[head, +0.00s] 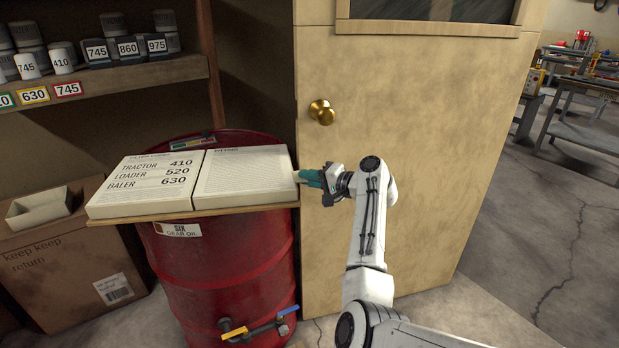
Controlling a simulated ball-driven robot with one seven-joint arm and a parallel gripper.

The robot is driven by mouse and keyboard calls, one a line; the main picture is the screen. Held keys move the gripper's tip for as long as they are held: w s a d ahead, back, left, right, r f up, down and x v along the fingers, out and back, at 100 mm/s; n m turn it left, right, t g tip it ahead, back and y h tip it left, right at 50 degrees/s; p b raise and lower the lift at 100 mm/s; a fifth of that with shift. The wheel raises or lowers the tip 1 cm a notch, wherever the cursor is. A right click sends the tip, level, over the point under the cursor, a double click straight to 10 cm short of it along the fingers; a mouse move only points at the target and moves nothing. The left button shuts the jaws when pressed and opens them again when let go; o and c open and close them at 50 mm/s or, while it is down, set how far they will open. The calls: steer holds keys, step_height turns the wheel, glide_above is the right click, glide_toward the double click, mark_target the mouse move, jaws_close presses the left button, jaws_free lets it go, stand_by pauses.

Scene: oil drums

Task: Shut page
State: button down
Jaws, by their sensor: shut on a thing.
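A thick open book lies on a thin board (150,216) on top of a red oil drum (222,275). Its left page (145,188) reads TRACTOR 410, LOADER 520, BALER 630. Its right page (243,175) has a heading and smaller lines I cannot read. My gripper (302,178) is at the right edge of the right page, its green fingers pointing left. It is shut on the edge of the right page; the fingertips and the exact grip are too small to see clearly.
A wooden door (410,120) with a brass knob (322,112) stands right behind my gripper. A shelf (120,78) of filters is at upper left. Drum taps (258,328) stick out low.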

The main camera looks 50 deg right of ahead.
steer(key=shift+a+f, duration=0.2)
steer(key=shift+f, duration=0.35)
steer(key=c, duration=1.3)
jaws_free()
steer(key=shift+w+f, duration=0.1)
steer(key=s, duration=0.3)
steer(key=s+r, duration=0.1)
steer(key=s, duration=0.3)
steer(key=s+d+r, duration=0.1)
steer(key=s, duration=0.2)
steer(key=shift+s+d+r, duration=0.1)
steer(key=shift+s+r, duration=0.15)
steer(key=shift+s, duration=0.05)
